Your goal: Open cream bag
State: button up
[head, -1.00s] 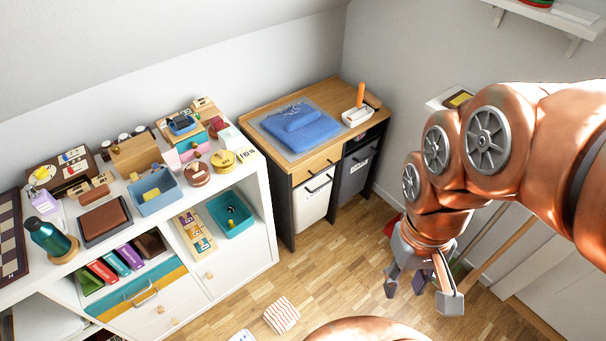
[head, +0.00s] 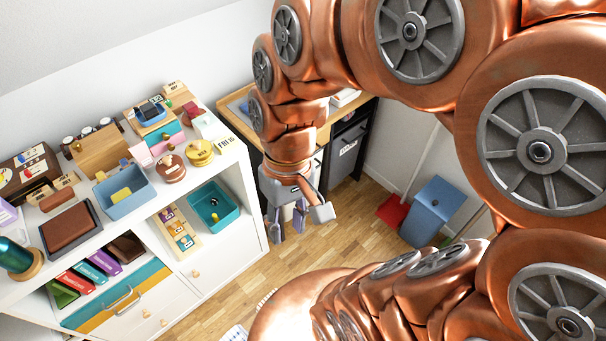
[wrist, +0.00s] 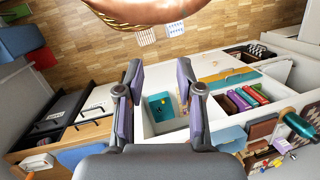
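The task's cream bag looks to be the cream front (wrist: 98,100) with a dark bar handle, low in the wood-topped cabinet. It shows at left in the wrist view, and it appears closed. In the head view my arm and gripper hide most or all of it. My gripper (head: 298,220) hangs in front of the cabinet, pointing down, with its fingers apart and nothing between them. In the wrist view my gripper (wrist: 160,95) is open, and the cream front lies to the left of its fingers, apart from them.
A dark grey front (head: 345,150) with its own handle is beside it. A white shelf unit (head: 252,205) with bins and small objects stands at left. A blue bin (head: 432,205) and a red item (head: 393,210) are on the floor at right. The wooden floor between is clear.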

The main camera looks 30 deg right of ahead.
jog(key=w+f+m+t+y+b, duration=0.25)
jog(key=w+f+y+b, duration=0.55)
jog(key=w+f+b, duration=0.95)
jog(key=w+d+f+m+t+y+b, duration=0.2)
jog(key=w+d+f+m+t+b, duration=0.45)
jog(key=w+d+f+b, duration=0.9)
jog(key=s+d+f+m+t+h+b, duration=0.1)
jog(key=d+f+m+t+h+b, duration=0.15)
jog(key=d+f, duration=0.6)
jog(key=s+d+f+m+t+h+b, duration=0.1)
jog(key=d+f+t+b, duration=0.4)
jog(key=d, duration=0.7)
jog(key=shift+g, duration=0.35)
jog(key=x, duration=0.2)
jog(key=b+x, duration=0.1)
jog(key=x, duration=0.5)
jog(key=shift+d+f+b, duration=0.1)
jog(key=shift+f+b, duration=0.25)
jog(key=shift+b, duration=0.05)
